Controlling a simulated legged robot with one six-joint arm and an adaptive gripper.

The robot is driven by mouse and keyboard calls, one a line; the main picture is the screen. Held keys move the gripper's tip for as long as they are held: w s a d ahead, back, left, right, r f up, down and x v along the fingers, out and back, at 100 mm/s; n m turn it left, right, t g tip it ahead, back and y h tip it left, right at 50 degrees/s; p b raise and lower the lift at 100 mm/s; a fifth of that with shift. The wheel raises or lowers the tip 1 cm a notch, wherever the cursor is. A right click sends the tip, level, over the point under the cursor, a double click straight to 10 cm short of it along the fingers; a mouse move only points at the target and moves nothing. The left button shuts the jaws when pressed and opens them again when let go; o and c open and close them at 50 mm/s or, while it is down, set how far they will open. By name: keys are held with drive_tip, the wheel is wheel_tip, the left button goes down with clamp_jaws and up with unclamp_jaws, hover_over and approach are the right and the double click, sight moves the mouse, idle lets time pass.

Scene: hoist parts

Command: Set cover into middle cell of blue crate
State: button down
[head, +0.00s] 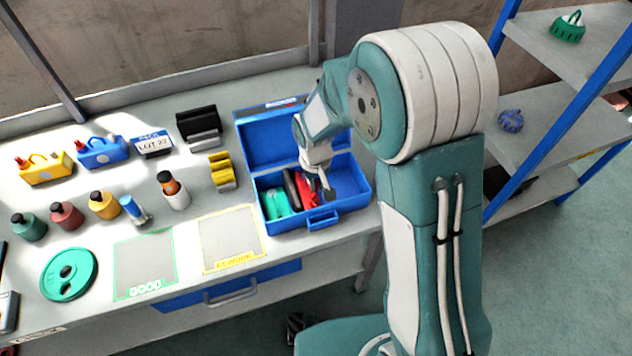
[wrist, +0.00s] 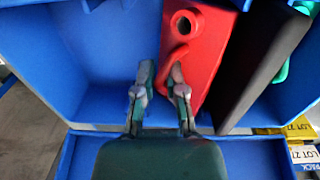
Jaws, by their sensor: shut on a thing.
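The cover looks like the red part (wrist: 205,55) with a round opening and a raised loop, seen from above in the wrist view. In the head view it is a red strip (head: 307,190) inside the blue crate (head: 322,220), near its middle. My gripper (wrist: 163,75) reaches down into the crate, its two fingers close together at the red part's loop and edge. It also shows in the head view (head: 326,190). A dark flat part (wrist: 262,60) stands right beside the red one, and a green part (head: 278,203) is in the crate's left end. Whether the red part touches the floor is hidden.
The crate's lid (head: 268,138) stands open at the back. The right end of the crate (head: 347,178) looks empty. Bottles, yellow and blue parts (head: 103,150) and a green disc (head: 68,274) are on the bench (head: 200,285) to the left. A shelf rack (head: 570,130) stands at right.

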drive_tip(key=shift+s+d+f, duration=0.25)
drive_tip(key=shift+d+f, duration=0.25)
drive_tip(key=shift+f, duration=0.2)
drive_tip(key=shift+s+d+f, duration=0.15)
drive_tip(key=shift+f, duration=0.1)
drive_tip(key=shift+d+f, duration=0.15)
drive_tip(key=c, duration=0.6)
unclamp_jaws()
drive_tip(key=shift+w+d, duration=0.2)
drive_tip(key=shift+w+a, duration=0.1)
drive_tip(key=shift+a, duration=0.05)
drive_tip(key=o, duration=0.4)
drive_tip(key=shift+a, duration=0.2)
drive_tip(key=shift+o, duration=0.2)
drive_tip(key=shift+r, duration=0.2)
